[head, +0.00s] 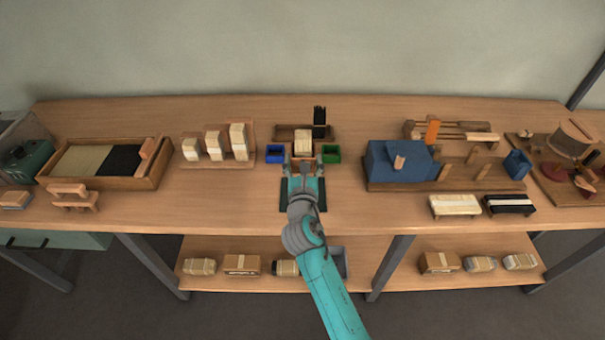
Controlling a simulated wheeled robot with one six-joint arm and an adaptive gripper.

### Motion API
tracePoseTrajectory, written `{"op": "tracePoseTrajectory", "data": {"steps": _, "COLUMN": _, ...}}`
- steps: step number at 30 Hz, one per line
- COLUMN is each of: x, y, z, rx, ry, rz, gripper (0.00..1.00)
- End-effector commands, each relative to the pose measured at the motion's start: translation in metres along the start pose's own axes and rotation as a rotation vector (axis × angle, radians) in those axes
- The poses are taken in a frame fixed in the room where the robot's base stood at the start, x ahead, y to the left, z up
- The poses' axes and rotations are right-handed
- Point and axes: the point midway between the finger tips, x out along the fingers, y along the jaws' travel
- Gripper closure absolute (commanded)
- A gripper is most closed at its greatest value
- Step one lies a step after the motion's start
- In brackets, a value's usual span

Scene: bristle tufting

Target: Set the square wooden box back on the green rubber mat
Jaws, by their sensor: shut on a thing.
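My gripper (303,164) is at the middle of the bench, shut on the square wooden box (303,149). The box is small and brown, and my fingers hide part of it. A dark mat (322,200), which looks like the green rubber mat, lies on the bench nearer the front edge. My gripper and wrist cover the middle of it. The box is beyond the mat's back edge in the picture; I cannot tell how high it is held.
A blue bin (275,154) and a green bin (331,154) flank the box closely. Behind is a wooden rack (285,132) with a cream block and black bristles. A stepped block stand (243,155) is left, a blue machine (390,164) right. Bare bench lies beside the mat.

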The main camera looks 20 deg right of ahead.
Motion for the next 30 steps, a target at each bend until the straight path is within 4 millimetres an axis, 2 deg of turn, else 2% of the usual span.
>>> {"op": "tracePoseTrajectory", "data": {"steps": 9, "x": -0.001, "y": 0.000, "z": -0.051, "rx": -0.004, "ry": 0.003, "rz": 0.001, "gripper": 0.68}}
{"op": "tracePoseTrajectory", "data": {"steps": 14, "x": -0.001, "y": 0.000, "z": -0.063, "rx": -0.002, "ry": 0.002, "rz": 0.000, "gripper": 0.68}}
{"op": "tracePoseTrajectory", "data": {"steps": 21, "x": -0.001, "y": 0.000, "z": -0.092, "rx": -0.003, "ry": 0.002, "rz": 0.001, "gripper": 0.68}}
{"op": "tracePoseTrajectory", "data": {"steps": 30, "x": -0.001, "y": 0.000, "z": -0.098, "rx": -0.001, "ry": 0.000, "rz": 0.001, "gripper": 0.68}}
